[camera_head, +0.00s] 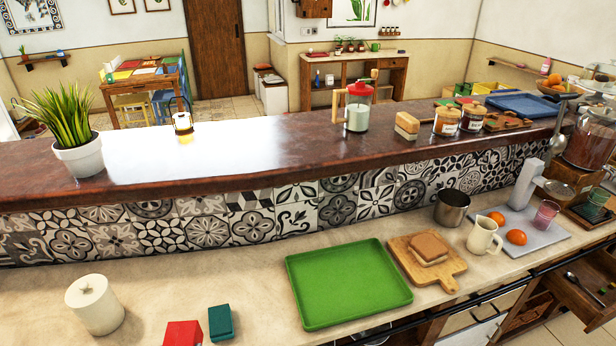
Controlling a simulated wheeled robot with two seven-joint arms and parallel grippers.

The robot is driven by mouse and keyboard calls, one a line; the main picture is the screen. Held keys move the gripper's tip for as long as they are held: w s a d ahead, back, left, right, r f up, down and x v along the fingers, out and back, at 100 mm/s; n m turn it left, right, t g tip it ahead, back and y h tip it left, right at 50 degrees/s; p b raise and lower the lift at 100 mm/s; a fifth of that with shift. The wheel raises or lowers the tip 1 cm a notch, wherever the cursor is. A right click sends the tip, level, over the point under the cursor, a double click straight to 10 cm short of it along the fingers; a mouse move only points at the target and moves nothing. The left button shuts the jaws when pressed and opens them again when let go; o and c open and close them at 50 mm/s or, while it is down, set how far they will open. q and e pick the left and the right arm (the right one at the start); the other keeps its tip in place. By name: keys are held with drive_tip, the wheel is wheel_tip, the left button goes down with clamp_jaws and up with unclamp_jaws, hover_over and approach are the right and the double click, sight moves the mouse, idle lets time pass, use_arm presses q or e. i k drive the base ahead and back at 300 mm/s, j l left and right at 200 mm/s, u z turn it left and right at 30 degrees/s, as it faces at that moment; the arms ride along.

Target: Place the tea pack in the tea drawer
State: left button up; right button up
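A small teal box (221,323) and a red box (183,334) sit side by side on the near counter at the bottom edge. Either could be the tea pack; I cannot read a label on them. The red box is partly cut off by the frame. At the far right, below the counter, an open wooden drawer or compartment (585,306) shows with a spoon-like utensil by it. I cannot tell whether it is the tea drawer. Neither of my grippers shows in this view.
The near counter holds a white canister (95,304), a green tray (347,283), a cutting board (398,249) with a sandwich (429,247), a cream jug (484,236) and a metal pot (452,208). A tiled wall and raised bar (250,165) stand behind. Counter left of the tray is mostly clear.

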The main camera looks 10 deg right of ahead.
sight(586, 275)
drive_tip(key=l+z, duration=0.15)
drive_tip(key=l, duration=0.4)
drive_tip(key=i+l+z, duration=0.2)
drive_tip(key=l, duration=0.3)
drive_tip(key=i+l+z, duration=0.15)
drive_tip(key=l, duration=0.4)
drive_tip(key=i+l+z, duration=0.15)
drive_tip(key=l, duration=0.35)
drive_tip(key=i+l+z, duration=0.2)
drive_tip(key=l, duration=0.3)
drive_tip(key=i+l+z, duration=0.15)
drive_tip(key=l, duration=0.3)
drive_tip(key=i+l+z, duration=0.15)
drive_tip(key=l, duration=0.25)
drive_tip(key=i+l+z, duration=0.2)
drive_tip(key=i+l, duration=0.45)
drive_tip(key=l, duration=0.2)
